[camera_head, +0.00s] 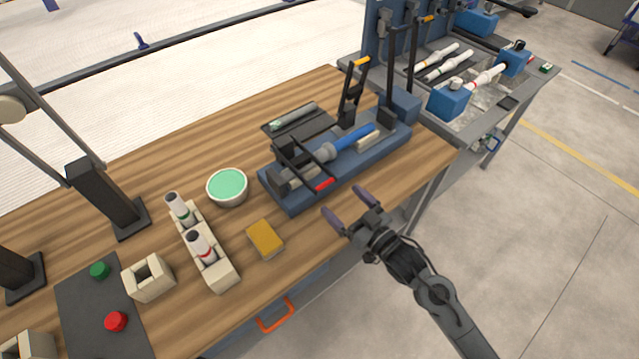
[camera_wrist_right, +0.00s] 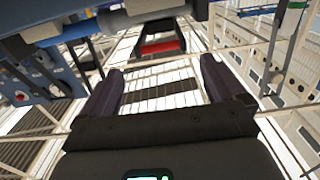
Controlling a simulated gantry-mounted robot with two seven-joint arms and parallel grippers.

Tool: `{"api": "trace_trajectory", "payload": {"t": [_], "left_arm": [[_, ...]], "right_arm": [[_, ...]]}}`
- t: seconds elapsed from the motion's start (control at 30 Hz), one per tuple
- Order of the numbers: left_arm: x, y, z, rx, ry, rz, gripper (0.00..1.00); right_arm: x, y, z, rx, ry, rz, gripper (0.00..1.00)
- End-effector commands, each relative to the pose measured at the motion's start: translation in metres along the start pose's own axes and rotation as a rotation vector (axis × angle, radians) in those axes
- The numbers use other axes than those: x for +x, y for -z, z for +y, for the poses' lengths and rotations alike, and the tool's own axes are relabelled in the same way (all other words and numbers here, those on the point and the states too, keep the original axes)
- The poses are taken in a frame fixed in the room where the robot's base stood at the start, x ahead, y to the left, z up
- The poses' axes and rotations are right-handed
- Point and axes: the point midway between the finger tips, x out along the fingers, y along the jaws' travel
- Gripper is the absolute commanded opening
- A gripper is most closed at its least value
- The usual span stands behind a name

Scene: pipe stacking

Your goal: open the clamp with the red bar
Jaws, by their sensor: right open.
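The clamp with the red bar is a black lever frame (camera_head: 305,160) on a blue fixture base (camera_head: 340,175). Its red bar (camera_head: 325,184) sits low at the front edge of the base. In the right wrist view the red bar (camera_wrist_right: 161,47) lies ahead, between and beyond the fingertips. My right gripper (camera_head: 348,204) is open and empty, in front of the bar and apart from it. Its two fingers also show in the right wrist view (camera_wrist_right: 160,82). A second clamp with an orange bar (camera_head: 358,63) stands upright. My left gripper is not in view.
A blue and grey pipe (camera_head: 347,141) lies along the fixture. A green-topped bowl (camera_head: 228,186), a yellow block (camera_head: 265,238) and a holder with white pipe pieces (camera_head: 222,274) are to the left. Open floor lies right of the table's front edge.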

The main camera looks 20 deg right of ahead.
Motion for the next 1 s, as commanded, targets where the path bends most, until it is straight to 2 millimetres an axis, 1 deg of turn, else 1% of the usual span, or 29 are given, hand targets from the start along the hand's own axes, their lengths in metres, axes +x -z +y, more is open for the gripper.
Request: {"api": "trace_trajectory", "payload": {"t": [0.4,0.6,0.8,1.0], "left_arm": [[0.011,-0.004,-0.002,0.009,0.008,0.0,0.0],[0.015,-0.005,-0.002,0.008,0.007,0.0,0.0],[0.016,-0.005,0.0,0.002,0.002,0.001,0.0],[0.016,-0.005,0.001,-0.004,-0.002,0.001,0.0]], "right_arm": [[0.065,0.0,-0.001,0.0,0.001,0.003,0.96],[0.088,0.001,-0.001,0.001,0.001,0.002,0.96],[0.098,0.001,-0.001,0.0,0.001,0.001,0.96],[0.099,0.001,-0.001,0.0,0.001,0.0,0.96]]}}
